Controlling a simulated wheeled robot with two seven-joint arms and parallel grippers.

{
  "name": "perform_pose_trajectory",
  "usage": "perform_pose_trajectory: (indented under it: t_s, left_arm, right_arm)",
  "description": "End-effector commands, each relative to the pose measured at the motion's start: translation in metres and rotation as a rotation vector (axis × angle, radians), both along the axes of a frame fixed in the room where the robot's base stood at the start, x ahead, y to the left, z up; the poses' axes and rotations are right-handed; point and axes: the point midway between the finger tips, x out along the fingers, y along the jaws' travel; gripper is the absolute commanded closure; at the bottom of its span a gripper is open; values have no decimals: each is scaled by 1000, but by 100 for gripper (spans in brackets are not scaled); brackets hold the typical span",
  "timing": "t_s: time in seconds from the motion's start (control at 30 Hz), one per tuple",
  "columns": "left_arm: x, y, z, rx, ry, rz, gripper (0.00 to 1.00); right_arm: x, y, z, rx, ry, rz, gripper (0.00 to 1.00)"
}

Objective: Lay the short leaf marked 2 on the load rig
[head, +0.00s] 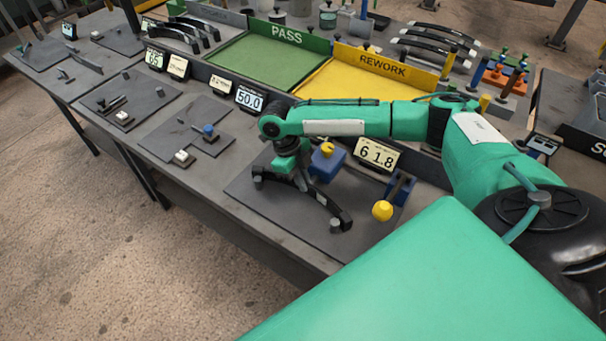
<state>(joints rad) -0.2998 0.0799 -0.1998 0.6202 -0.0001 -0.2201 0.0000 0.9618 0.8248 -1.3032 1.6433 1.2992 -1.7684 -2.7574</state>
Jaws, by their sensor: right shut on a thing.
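My right gripper (292,171) points down and is shut on a dark curved leaf (322,201) near the leaf's left part. The leaf lies across the front of the load rig, whose dark base plate (290,225) bears a blue block with a yellow knob (327,150) behind the leaf. The leaf's ends are close to small grey posts, one (335,225) by the right end. I cannot tell whether the leaf rests on them or hangs just above. A small pale mark shows on the leaf, too small to read. My left gripper is not in view.
A display (376,155) reading 6 1.8 and a blue lever with a yellow ball (382,211) stand at the rig's right. Behind are a green PASS tray (270,62), a yellow REWORK tray (360,85) and racked leaves (184,35). Other fixtures (187,138) stand left.

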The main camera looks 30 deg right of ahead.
Motion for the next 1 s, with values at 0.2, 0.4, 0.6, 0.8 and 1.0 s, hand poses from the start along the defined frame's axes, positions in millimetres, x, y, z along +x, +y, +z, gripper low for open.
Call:
perform_pose_trajectory:
  t_s: [0.2, 0.4, 0.6, 0.8, 1.0]
  left_arm:
    - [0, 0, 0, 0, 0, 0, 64]
    - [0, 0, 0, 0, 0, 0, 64]
    - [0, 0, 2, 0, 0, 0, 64]
    - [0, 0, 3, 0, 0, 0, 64]
    - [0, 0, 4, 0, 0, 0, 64]
  right_arm:
    - [1, 0, 2, 1, -2, 0, 100]
    - [1, 0, 2, 1, -2, 1, 100]
    - [0, 2, 2, 1, -2, 1, 100]
    - [-1, 5, 2, 1, -2, 1, 100]
    - [-2, 7, 2, 0, -2, 1, 100]
